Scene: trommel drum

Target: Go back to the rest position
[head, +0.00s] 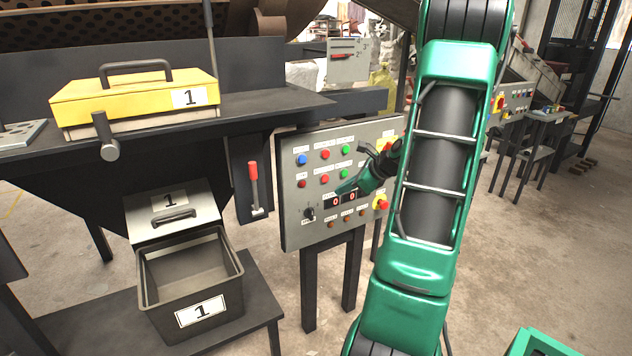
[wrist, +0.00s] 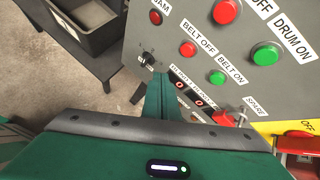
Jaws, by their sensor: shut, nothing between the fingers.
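My green gripper (head: 346,187) is in front of the lower part of the grey control panel (head: 290,226) in the head view. Its fingers are together with nothing between them. In the wrist view my gripper (wrist: 158,84) points at the panel (wrist: 168,32), near a black rotary knob (wrist: 147,58) and below the labelled BELT OFF and BELT ON buttons. I cannot tell whether the fingertips touch the panel. My large green arm hides the right side of the panel in the head view.
A red-handled lever (head: 253,185) is left of the panel. A dark open bin (head: 160,318) marked 1 stands on a low table (head: 262,303). A yellow lidded box (head: 135,98) sits on the machine's ledge. Open floor lies at the right (head: 540,240).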

